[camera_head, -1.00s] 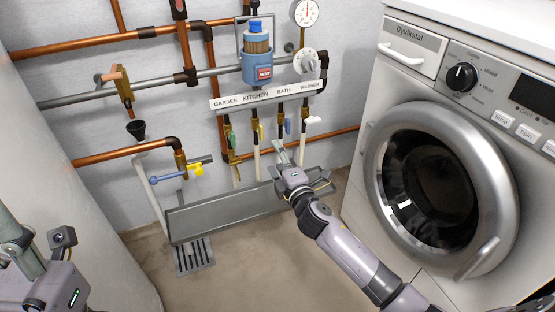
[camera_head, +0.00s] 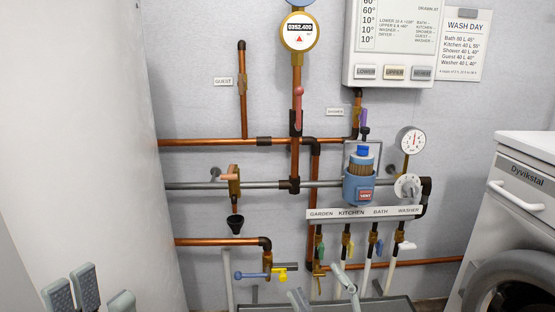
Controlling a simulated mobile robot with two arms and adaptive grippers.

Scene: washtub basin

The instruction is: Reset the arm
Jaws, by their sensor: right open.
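My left gripper (camera_head: 98,292) is at the bottom left edge, in front of the pale wall. Its grey fingertips stand apart with nothing seen between them. My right gripper (camera_head: 322,289) is at the bottom middle, in front of the metal trough and below the labelled valve row. Its pale fingers are spread and look empty. The rest of both grippers is cut off by the lower edge.
Copper and grey pipes cross the back wall. The label strip (camera_head: 363,213) sits above several small valves. A blue filter (camera_head: 359,181), a round gauge (camera_head: 411,141) and a yellow-handled tap (camera_head: 283,268) are near. A washing machine (camera_head: 524,210) stands at right.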

